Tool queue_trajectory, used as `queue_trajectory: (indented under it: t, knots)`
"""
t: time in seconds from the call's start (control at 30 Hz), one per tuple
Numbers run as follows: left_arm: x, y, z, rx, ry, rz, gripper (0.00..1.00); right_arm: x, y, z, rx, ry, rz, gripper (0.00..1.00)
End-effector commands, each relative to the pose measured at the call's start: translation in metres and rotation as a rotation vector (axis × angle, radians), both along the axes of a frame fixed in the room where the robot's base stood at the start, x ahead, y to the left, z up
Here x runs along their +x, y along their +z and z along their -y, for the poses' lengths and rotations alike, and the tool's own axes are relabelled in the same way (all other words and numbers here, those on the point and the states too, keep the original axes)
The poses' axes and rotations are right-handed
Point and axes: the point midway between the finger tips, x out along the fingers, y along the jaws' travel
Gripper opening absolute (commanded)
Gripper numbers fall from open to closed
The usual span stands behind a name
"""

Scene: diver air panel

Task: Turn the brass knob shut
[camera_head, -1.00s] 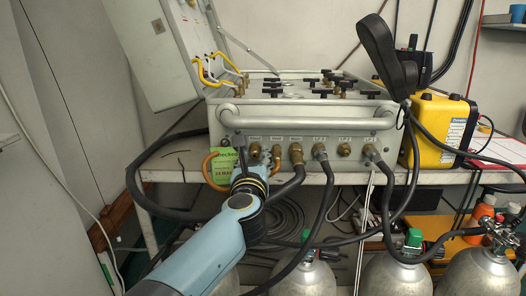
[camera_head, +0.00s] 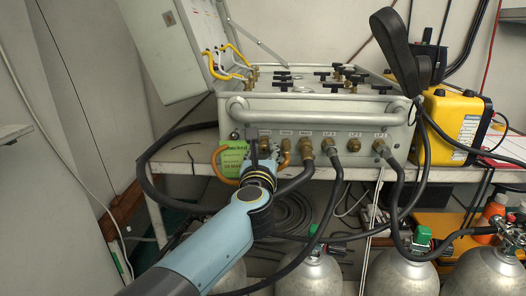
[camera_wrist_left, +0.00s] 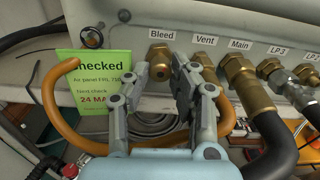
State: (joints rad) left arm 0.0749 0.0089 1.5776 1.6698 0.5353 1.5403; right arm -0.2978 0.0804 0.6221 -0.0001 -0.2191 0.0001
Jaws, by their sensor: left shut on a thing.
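The brass knob (camera_wrist_left: 160,62) sits under the "Bleed" label on the front of the grey air panel (camera_head: 317,108). In the left wrist view it shows between the tips of my left gripper (camera_wrist_left: 160,80). The two fingers stand on either side of it, shut on it. In the head view the left gripper (camera_head: 264,148) reaches up to the panel's lower left front and largely hides the knob. My right gripper is not in view.
A green tag (camera_wrist_left: 95,80) and an orange hose (camera_wrist_left: 52,110) are close on the left. The brass "Vent" fitting (camera_wrist_left: 203,62) and the "Main" hose fitting (camera_wrist_left: 240,75) are close on the right. Gas cylinders (camera_head: 313,273) stand below the bench.

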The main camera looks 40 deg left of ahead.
Motion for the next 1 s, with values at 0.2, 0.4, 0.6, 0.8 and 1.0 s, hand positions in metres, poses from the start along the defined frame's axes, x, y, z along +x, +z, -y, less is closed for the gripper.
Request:
queue_trajectory:
  t: [0.2, 0.4, 0.6, 0.8, 1.0]
  knots:
    - [0.000, 0.002, 0.000, 0.115, 0.000, -0.073, 0.00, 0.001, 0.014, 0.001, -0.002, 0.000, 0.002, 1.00]
    - [0.000, 0.003, 0.001, 0.270, -0.001, -0.167, 0.00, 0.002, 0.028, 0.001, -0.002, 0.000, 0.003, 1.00]
    - [0.000, 0.003, 0.001, 0.432, -0.001, -0.267, 0.00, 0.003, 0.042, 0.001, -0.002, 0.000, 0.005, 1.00]
    - [0.000, 0.003, 0.001, 0.596, 0.000, -0.368, 0.00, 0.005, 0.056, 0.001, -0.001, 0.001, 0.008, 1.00]
    - [0.000, 0.003, 0.001, 0.747, -0.001, -0.459, 0.00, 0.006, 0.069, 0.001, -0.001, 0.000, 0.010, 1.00]
